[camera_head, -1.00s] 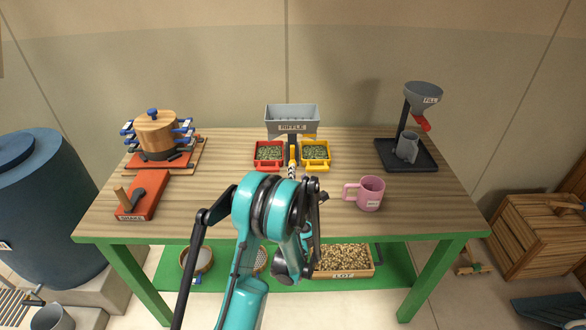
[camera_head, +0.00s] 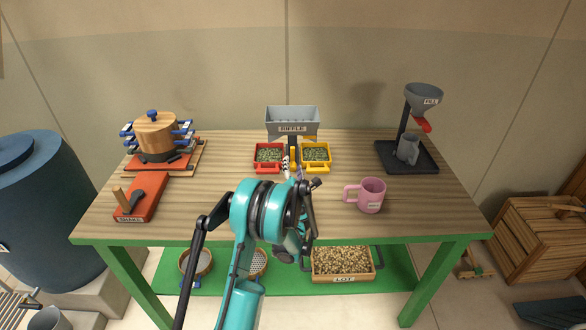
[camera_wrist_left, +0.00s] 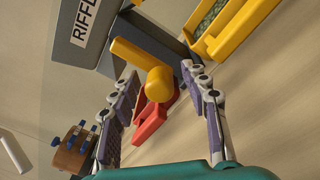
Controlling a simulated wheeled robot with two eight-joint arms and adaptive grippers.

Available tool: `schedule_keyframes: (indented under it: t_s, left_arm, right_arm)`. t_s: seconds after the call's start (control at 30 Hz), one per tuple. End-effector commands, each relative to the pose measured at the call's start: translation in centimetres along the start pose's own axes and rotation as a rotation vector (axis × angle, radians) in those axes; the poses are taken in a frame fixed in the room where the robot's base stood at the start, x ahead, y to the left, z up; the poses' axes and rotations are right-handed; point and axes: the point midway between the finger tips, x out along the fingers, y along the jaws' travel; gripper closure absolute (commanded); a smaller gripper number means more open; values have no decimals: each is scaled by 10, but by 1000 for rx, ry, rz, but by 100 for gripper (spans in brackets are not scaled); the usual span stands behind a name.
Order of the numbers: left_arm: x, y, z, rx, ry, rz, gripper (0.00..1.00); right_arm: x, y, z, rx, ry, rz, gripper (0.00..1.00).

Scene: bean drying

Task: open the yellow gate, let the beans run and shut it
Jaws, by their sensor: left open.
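The grey riffle box (camera_head: 291,123) stands at the back middle of the table, and part of it shows in the left wrist view (camera_wrist_left: 85,22). Its yellow gate handle (camera_head: 292,153) sticks out below it, with a rounded end close to my wrist camera (camera_wrist_left: 159,83). My left gripper (camera_wrist_left: 160,74) is open. In the wrist view its fingers lie either side of the yellow handle; I cannot tell whether they touch it. The red tray (camera_head: 268,170) and yellow tray (camera_head: 316,170), both holding greenish beans, flank the handle. My right gripper is out of view.
A pink mug (camera_head: 371,195) stands front right of the trays. A grey funnel stand (camera_head: 423,98) is at the back right. A wooden pot (camera_head: 156,132) and an orange block (camera_head: 143,197) are at the left. A bean crate (camera_head: 343,263) sits on the shelf below.

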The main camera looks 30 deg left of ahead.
Motion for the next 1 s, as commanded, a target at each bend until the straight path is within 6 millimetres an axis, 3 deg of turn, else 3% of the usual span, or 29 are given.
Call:
schedule_keyframes:
  t_s: [0.03,0.17,0.2,0.37,0.57,0.73,0.77,0.8,1.0]
  left_arm:
    - [0,0,0,0,0,0,62]
    - [0,0,0,0,0,0,96]
    - [0,0,0,0,-1,0,100]
    - [3,-1,0,2,-1,-1,100]
    - [30,-3,2,3,-1,-1,100]
    - [30,-3,3,3,-2,-2,100]
    - [30,-3,3,3,-3,-2,61]
    - [30,-3,3,3,-3,-2,54]
    - [30,-2,2,2,-1,-1,54]
  right_arm:
    - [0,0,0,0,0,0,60]
    - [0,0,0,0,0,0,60]
    - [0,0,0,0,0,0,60]
    - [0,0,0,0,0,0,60]
    - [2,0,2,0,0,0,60]
    - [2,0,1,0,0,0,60]
    - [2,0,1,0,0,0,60]
    - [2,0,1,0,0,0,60]
    - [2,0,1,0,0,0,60]
